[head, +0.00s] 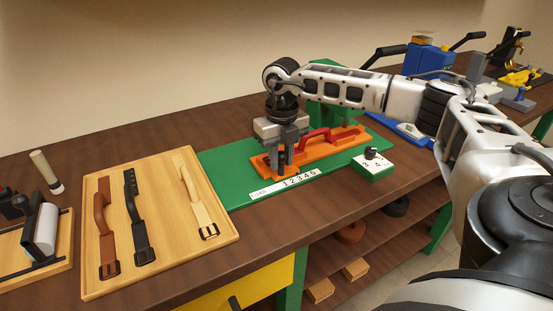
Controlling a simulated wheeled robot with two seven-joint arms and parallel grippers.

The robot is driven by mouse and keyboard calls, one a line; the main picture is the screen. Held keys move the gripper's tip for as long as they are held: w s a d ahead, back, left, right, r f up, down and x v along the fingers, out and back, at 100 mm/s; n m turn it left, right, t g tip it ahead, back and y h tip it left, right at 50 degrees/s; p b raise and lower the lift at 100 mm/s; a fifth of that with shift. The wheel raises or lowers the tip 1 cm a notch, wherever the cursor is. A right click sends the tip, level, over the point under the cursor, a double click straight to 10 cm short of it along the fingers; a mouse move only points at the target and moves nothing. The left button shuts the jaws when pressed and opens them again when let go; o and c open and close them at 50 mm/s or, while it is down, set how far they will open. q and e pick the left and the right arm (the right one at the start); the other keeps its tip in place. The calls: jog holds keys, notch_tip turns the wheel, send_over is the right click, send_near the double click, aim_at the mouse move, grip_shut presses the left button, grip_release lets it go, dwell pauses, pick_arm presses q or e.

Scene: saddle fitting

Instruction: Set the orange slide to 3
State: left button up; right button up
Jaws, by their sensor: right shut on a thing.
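The orange slide (345,144) is a flat orange piece on the green base (228,180), with a red handle (318,135) along its top. A white scale strip (285,186) marked LOAD, with the numbers 1 to 5, runs along the front of the base. My right gripper (281,170) points down at the left part of the slide, behind the scale, and is shut on it. The fingers hide the gripped part, so I cannot tell exactly which number the slide stands at. My left gripper is not in view.
A small box with a black knob (371,153) stands right of the scale. A wooden tray (166,240) with several straps lies to the left. A blue machine (425,61) and a yellow clamp (520,77) stand at the back right. My right arm spans above the bench's right side.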

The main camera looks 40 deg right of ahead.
jog(key=shift+s+d, duration=0.1)
jog(key=shift+d, duration=0.2)
jog(key=shift+a, duration=0.45)
dwell(0.5)
jog(key=o, duration=0.7)
jog(key=shift+r+p, duration=0.1)
jog(key=shift+p, duration=0.2)
notch_tip(320, 180, up, 6)
jog(key=p, duration=0.5)
